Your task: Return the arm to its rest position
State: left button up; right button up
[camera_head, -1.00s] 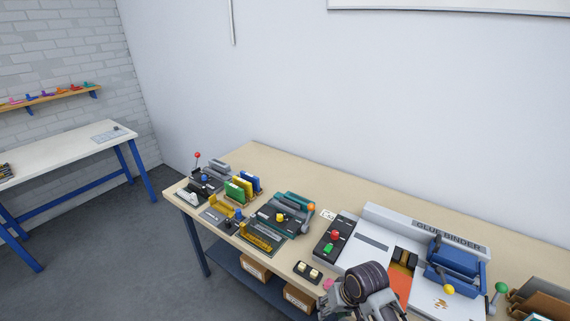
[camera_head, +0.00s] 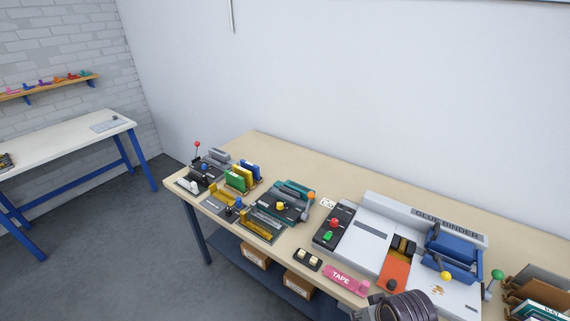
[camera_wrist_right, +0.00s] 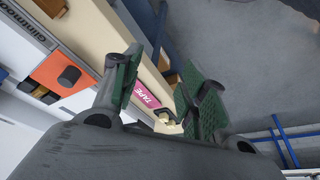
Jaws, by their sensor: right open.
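My right arm (camera_head: 405,306) shows at the bottom edge of the head view, in front of the glue binder (camera_head: 385,245); its fingers are out of that view. In the right wrist view, my right gripper (camera_wrist_right: 160,95) is open, its two green-padded fingers apart with nothing held between them. Beyond the fingers lie the bench edge, a pink tape dispenser (camera_wrist_right: 146,95) and the grey floor. My left gripper is not in view.
The wooden bench (camera_head: 290,160) holds punches and a stapler-like machine (camera_head: 284,202) at left, the pink tape dispenser (camera_head: 347,280) at the front edge, and brown trays (camera_head: 538,290) at right. A white table (camera_head: 65,145) stands far left. Open floor lies between.

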jog(key=s+f+g+b, duration=0.1)
jog(key=s+f, duration=0.1)
jog(key=f, duration=1.5)
jog(key=s+f+b, duration=0.1)
jog(key=s+f, duration=0.1)
jog(key=f, duration=1.6)
jog(key=s+d+f, duration=0.2)
jog(key=s+f, duration=0.8)
jog(key=s, duration=0.1)
jog(key=s+d+f+g+b, duration=0.1)
jog(key=s+d+f, duration=0.1)
jog(key=s+f, duration=0.8)
jog(key=shift+s+d+f+n+g, duration=0.3)
jog(key=shift+s+d+f, duration=0.05)
jog(key=shift+d, duration=0.05)
